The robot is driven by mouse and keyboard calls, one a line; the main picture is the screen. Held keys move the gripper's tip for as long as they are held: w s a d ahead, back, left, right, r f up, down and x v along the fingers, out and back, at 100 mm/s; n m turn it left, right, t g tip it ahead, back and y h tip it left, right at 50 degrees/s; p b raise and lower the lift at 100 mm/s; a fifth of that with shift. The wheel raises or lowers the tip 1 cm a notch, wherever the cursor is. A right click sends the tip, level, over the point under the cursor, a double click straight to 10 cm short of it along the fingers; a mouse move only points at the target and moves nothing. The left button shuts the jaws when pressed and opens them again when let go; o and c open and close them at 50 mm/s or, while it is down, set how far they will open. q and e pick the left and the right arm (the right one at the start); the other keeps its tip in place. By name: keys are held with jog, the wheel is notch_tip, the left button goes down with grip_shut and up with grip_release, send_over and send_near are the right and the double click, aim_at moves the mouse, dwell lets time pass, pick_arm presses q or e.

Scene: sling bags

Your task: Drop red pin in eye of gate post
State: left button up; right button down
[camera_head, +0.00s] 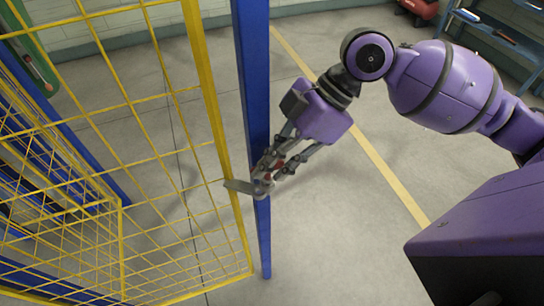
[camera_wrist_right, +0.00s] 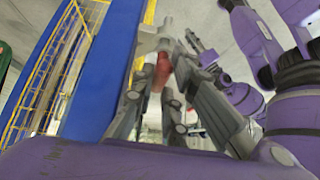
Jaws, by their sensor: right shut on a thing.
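My right gripper (camera_head: 267,174) is at the blue gate post (camera_head: 255,110), with its fingers pointing down and left. It is shut on the red pin (camera_head: 279,164), of which only small red parts show in the head view. In the wrist view the red pin (camera_wrist_right: 163,72) shows between the two grey fingers. A grey hasp (camera_head: 238,186) reaches from the yellow gate frame (camera_head: 214,120) to the post, just at the fingertips. The eye is mostly hidden by the fingertips, and I cannot tell whether the pin is in it.
The yellow mesh gate (camera_head: 130,101) fills the left side, with more blue posts and mesh behind it. The floor (camera_head: 330,240) right of the post is clear, with a yellow line. A blue shelf (camera_head: 490,40) stands at the back right.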

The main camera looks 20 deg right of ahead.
jog(key=shift+f, duration=0.55)
jog(key=c, duration=1.7)
grip_release()
jog(key=shift+o, duration=0.2)
jog(key=shift+w+d+r, duration=0.1)
jog(key=shift+d+r, duration=0.2)
jog(key=shift+r, duration=0.05)
jog(key=v, duration=1.1)
